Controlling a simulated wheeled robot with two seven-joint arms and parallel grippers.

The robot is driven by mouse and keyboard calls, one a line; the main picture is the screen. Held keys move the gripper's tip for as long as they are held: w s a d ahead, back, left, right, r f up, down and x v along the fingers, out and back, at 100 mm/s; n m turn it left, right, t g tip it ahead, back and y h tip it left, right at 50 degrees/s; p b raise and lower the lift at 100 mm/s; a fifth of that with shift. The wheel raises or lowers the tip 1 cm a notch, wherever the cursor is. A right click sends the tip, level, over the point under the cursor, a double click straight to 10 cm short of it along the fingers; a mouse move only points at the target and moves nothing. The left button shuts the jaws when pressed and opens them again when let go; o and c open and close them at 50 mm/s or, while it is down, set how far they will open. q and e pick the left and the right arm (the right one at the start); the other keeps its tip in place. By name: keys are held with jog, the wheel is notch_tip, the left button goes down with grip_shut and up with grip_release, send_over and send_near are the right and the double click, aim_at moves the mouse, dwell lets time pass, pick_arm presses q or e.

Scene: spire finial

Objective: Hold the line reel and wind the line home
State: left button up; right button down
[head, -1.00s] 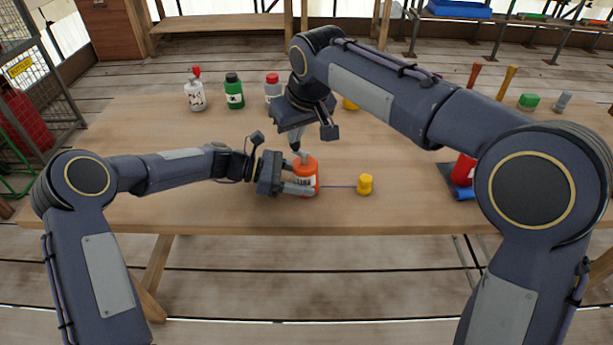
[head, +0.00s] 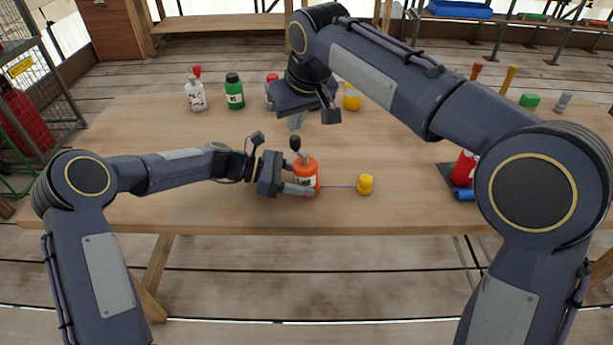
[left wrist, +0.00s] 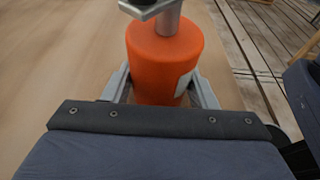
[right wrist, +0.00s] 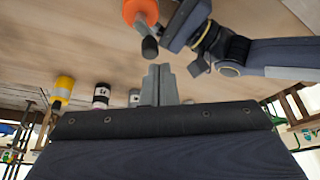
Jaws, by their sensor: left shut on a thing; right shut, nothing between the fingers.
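The line reel (head: 308,173), an orange drum with a white label, stands upright near the table's front edge. My left gripper (head: 302,187) is shut around it from the left; the left wrist view shows the reel (left wrist: 163,62) between both fingers. A crank with a dark knob (head: 295,143) rises from the reel's top.
White (head: 196,95), green (head: 234,93), red-capped (head: 272,79) and yellow (head: 351,98) containers stand at the back. A red container (head: 463,168) and blue roll (head: 464,194) lie at right, partly behind my right arm. The table (head: 240,212) around the line is clear.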

notch_tip(320, 180, up, 2)
send_over(307, 175)
jog(key=a, duration=0.2)
notch_tip(307, 175, down, 6)
jog(key=shift+f, duration=0.25)
jog(key=shift+a+f, duration=0.15)
dwell(1.8)
jog(key=shift+f, duration=1.35)
jog(key=shift+w, duration=0.15)
